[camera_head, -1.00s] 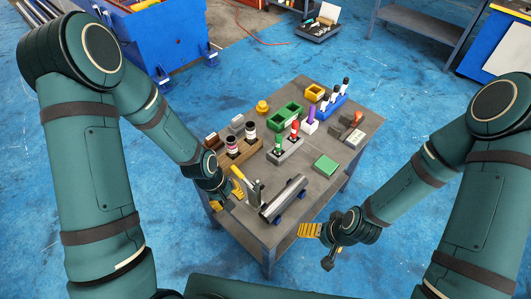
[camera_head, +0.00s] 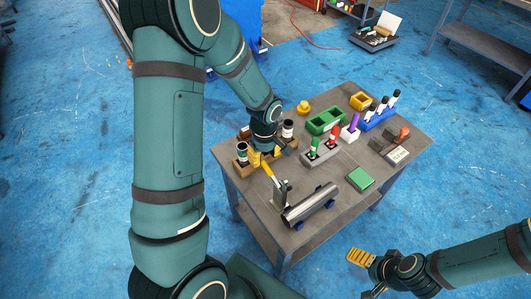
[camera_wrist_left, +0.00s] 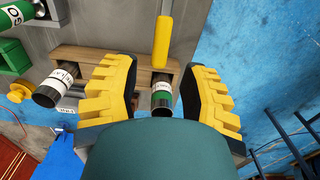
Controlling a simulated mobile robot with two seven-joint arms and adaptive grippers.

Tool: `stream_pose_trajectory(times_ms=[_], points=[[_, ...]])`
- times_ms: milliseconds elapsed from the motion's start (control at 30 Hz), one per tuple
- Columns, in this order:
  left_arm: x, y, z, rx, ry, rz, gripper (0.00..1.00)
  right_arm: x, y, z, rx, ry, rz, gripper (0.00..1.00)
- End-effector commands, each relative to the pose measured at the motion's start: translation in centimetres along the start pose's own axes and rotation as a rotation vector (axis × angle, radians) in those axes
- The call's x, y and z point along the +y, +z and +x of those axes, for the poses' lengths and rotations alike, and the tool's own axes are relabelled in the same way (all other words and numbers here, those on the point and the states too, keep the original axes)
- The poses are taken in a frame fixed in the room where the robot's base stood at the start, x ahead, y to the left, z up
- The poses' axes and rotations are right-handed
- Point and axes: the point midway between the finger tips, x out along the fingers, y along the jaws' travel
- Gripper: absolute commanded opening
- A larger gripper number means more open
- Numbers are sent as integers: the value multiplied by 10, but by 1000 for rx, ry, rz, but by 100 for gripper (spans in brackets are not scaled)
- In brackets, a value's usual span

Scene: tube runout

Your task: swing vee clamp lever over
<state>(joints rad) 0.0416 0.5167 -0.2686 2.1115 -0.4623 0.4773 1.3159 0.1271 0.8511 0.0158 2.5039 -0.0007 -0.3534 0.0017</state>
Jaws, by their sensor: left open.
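The vee clamp (camera_head: 281,193) stands on the table beside a grey metal tube (camera_head: 311,204), which lies on blue supports. Its yellow lever (camera_head: 267,171) leans up and to the left; its yellow grip also shows in the left wrist view (camera_wrist_left: 163,42). My left gripper (camera_head: 262,157) is near the lever's upper end, above the wooden rack. In the left wrist view my left gripper (camera_wrist_left: 163,90) is open, with the grip ahead of the gap between its fingers; I see no contact. My right gripper (camera_head: 364,272) appears open and empty, off the table's front right side.
A wooden rack (camera_head: 243,168) with dark labelled bottles is close to my left gripper. A grey rack (camera_head: 318,155), green bin (camera_head: 325,121), blue rack (camera_head: 378,120) and green block (camera_head: 360,179) stand further right and back. The table's front right corner is clear.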

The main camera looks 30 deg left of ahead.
Motion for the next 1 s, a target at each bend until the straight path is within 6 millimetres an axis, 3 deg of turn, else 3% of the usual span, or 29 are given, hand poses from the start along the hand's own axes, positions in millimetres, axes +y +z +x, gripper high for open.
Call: stream_pose_trajectory(times_ms=[400, 867, 900, 1000], points=[[0, 0, 49, -1, 0, 0, 44, 12, -3, 32, 16, 1, -2, 87], [1, 1, 47, -1, 1, 1, 43, 12, -3, 31, 15, 1, -2, 87], [1, 1, 47, -1, 1, 1, 29, 12, -3, 31, 15, 1, -2, 87], [1, 1, 48, -1, 1, 1, 0, 12, -3, 31, 15, 1, -2, 87]])
